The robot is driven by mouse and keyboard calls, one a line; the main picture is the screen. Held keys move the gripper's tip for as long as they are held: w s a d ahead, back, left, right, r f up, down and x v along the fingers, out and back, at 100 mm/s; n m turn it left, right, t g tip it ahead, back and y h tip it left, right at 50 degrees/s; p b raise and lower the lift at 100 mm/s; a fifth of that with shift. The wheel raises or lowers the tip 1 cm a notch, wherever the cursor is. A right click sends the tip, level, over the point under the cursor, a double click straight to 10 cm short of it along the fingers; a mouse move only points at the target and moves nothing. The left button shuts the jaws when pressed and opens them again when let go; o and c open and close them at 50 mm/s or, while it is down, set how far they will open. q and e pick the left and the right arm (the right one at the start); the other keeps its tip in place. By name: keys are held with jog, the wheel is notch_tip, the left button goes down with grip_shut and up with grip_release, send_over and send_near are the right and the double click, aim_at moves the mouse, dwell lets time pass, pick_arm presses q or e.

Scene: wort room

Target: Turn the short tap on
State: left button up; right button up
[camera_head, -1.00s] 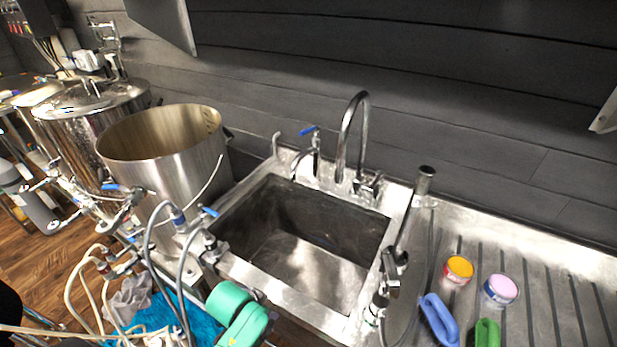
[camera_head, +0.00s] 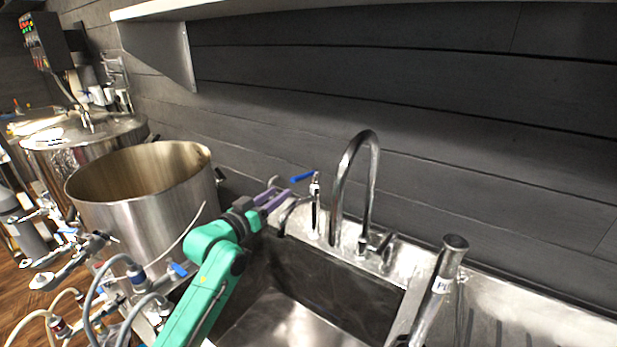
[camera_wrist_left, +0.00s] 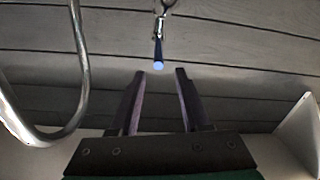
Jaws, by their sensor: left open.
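The short tap (camera_head: 315,208) stands upright at the back left of the sink, with a thin curved spout and a blue lever handle (camera_head: 302,178) pointing left. In the left wrist view the blue handle (camera_wrist_left: 159,48) lies just beyond my fingertips, roughly centred between them. My left gripper (camera_head: 277,197) is open and empty, its purple-grey fingers just left of the short tap and a little below the handle. I see no contact with the handle. My right gripper is not in view.
A tall gooseneck tap (camera_head: 372,190) stands right of the short tap; its curved pipe also shows in the left wrist view (camera_wrist_left: 82,75). The sink (camera_head: 290,322) lies below. A large steel pot (camera_head: 140,225) stands left of my left arm. A shelf (camera_head: 250,10) hangs above.

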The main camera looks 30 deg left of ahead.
aim_at(292, 179)
pick_arm(q)
jog(key=w, duration=0.1)
jog(key=w+r+p, duration=0.1)
jog(key=w, duration=0.1)
jog(key=shift+d+r, duration=0.25)
jog(key=shift+r, duration=0.05)
jog(key=shift+w+d+f+p, duration=0.1)
jog(key=shift+w+p, duration=0.4)
jog(key=shift+w, duration=0.75)
jog(key=w, duration=0.4)
jog(key=w+f, duration=0.1)
jog(key=w, duration=0.1)
jog(key=shift+d+p, duration=0.3)
jog(key=shift+p, duration=0.05)
jog(key=shift+w, duration=0.2)
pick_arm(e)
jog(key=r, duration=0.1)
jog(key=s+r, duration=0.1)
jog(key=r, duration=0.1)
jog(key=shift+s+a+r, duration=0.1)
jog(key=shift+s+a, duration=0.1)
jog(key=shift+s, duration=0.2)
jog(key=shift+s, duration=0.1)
pick_arm(q)
grip_shut()
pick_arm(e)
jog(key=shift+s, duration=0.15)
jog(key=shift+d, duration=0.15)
